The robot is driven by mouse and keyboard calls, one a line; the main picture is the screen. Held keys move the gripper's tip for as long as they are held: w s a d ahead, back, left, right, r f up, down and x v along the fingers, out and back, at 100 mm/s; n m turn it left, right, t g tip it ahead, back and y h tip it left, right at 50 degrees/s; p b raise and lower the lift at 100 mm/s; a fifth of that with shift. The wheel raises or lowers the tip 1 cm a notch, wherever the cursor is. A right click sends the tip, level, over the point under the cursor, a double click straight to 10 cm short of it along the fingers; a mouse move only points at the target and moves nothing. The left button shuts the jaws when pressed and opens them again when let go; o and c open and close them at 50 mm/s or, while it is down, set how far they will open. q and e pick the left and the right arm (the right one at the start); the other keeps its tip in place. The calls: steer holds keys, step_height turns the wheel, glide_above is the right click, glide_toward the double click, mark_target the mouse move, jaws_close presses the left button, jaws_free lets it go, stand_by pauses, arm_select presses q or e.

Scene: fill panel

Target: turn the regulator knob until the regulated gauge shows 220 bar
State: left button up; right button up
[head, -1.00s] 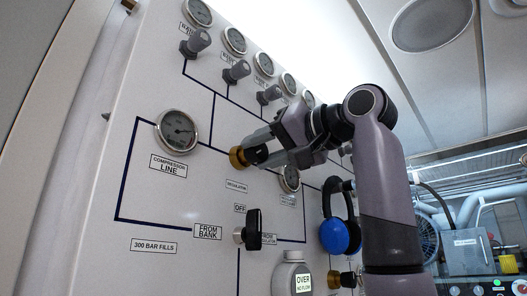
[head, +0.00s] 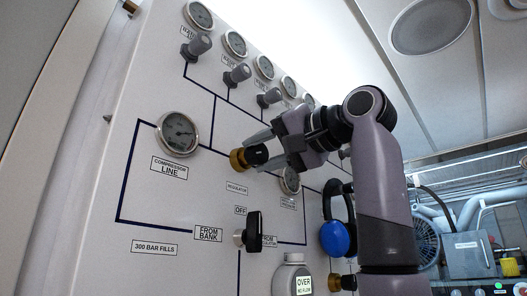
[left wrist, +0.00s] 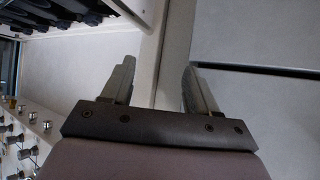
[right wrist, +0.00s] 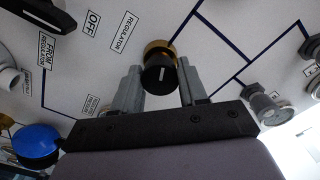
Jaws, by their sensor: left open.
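The regulator knob (head: 256,155) is black with a brass collar and sits on the white panel (head: 160,215). In the right wrist view the knob (right wrist: 160,78) shows a short white mark on its face. My right gripper (head: 264,150) is open, its fingers on either side of the knob with gaps between; it also shows in the right wrist view (right wrist: 158,72). The regulated gauge (head: 290,181), right of the knob, is partly hidden by my right gripper; its reading is too small to tell. My left gripper (left wrist: 158,70) is open and empty, away from the knob.
A compressor line gauge (head: 178,133) is left of the knob. A black-handled valve (head: 254,231) is below it. Blue-and-black ear defenders (head: 338,235) hang at the right. Several small gauges and grey knobs (head: 237,74) line the upper panel.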

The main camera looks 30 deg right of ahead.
steer(key=o, duration=0.4)
steer(key=shift+c, duration=0.2)
steer(key=b+v, duration=0.2)
steer(key=v, duration=0.5)
steer(key=shift+s, duration=0.1)
steer(key=shift+c, duration=0.2)
stand_by(1.7)
